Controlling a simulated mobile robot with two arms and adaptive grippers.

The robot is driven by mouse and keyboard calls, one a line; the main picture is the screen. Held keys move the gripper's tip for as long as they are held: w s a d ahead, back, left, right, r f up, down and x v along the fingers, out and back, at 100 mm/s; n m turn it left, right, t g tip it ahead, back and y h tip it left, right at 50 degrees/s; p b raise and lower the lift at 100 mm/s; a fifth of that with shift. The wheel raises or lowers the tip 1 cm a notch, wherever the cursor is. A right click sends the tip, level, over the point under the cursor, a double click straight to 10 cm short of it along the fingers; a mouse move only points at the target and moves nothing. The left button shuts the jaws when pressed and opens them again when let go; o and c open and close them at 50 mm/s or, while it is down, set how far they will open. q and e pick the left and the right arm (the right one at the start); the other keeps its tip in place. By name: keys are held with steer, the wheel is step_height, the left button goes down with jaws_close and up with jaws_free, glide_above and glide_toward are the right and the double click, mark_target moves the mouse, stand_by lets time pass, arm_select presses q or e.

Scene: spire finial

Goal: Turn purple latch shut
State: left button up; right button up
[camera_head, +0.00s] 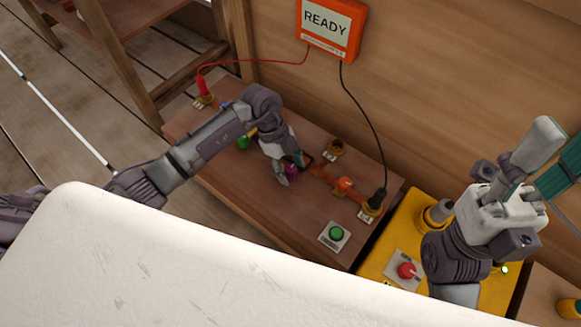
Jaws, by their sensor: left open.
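The purple latch (291,171) is a small upright purple piece on the brown wooden board (215,175), partly hidden by my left gripper. My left gripper (288,166) is open and reaches down from the left, with its fingers close around the purple latch; I cannot tell whether they touch it. The latch's angle is too small and covered to read. My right gripper (515,175) is raised at the right over a yellow panel, away from the latch; its jaw opening is not clear.
An orange box (331,27) reading READY hangs on the wood wall. A red plug (203,87) and a black plug (376,199) have cables. The board also bears a green button (336,233) and an orange knob (345,184). A red knob (406,270) is on the yellow panel (400,228).

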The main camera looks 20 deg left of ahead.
arm_select(q)
jaws_close()
